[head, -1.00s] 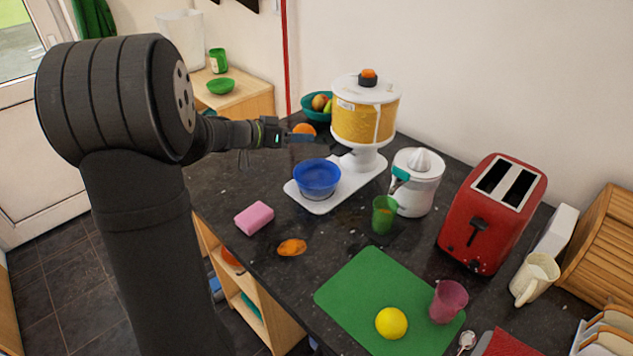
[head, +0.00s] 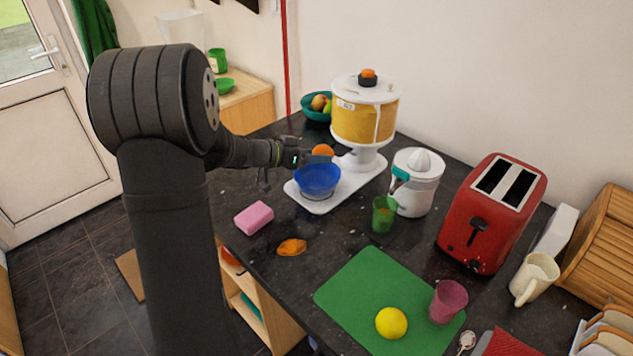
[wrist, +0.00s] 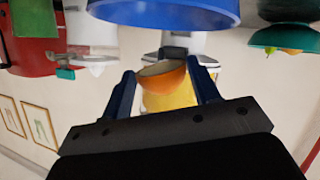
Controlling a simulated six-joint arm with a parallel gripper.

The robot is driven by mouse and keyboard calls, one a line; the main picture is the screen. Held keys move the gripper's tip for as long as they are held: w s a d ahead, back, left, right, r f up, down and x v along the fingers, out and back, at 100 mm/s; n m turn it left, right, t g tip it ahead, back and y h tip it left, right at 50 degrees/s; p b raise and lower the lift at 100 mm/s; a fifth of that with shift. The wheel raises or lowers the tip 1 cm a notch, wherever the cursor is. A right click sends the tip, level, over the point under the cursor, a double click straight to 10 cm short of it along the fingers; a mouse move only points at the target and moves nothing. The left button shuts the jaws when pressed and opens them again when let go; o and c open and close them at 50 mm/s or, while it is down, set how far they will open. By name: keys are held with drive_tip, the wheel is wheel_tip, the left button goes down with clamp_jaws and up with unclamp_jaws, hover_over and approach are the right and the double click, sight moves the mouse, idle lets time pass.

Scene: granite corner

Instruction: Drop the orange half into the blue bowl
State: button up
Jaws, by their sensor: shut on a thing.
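The orange half (head: 322,150) is held between the fingers of my gripper (head: 318,157), which is shut on it. In the wrist view the orange half (wrist: 164,80) sits between the two dark blue fingers, its cut face showing. The blue bowl (head: 318,181) stands on the white base of the yellow dispenser. In the head view my gripper appears just above the bowl's back rim. The blue bowl (wrist: 165,10) also shows at the top of the wrist view, apart from the orange half. The bowl's inside holds nothing I can make out.
The yellow dispenser (head: 364,112) stands right behind the gripper, close to it. A white juicer (head: 418,182) and green cup (head: 384,214) stand to the right. A pink sponge (head: 254,217) and orange peel (head: 292,247) lie in front. A teal fruit bowl (head: 316,112) is behind.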

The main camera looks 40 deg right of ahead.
drive_tip(key=o, duration=1.1)
drive_tip(key=v, duration=1.7)
drive_tip(key=shift+w+a+r, duration=0.1)
drive_tip(key=shift+a+r, duration=0.05)
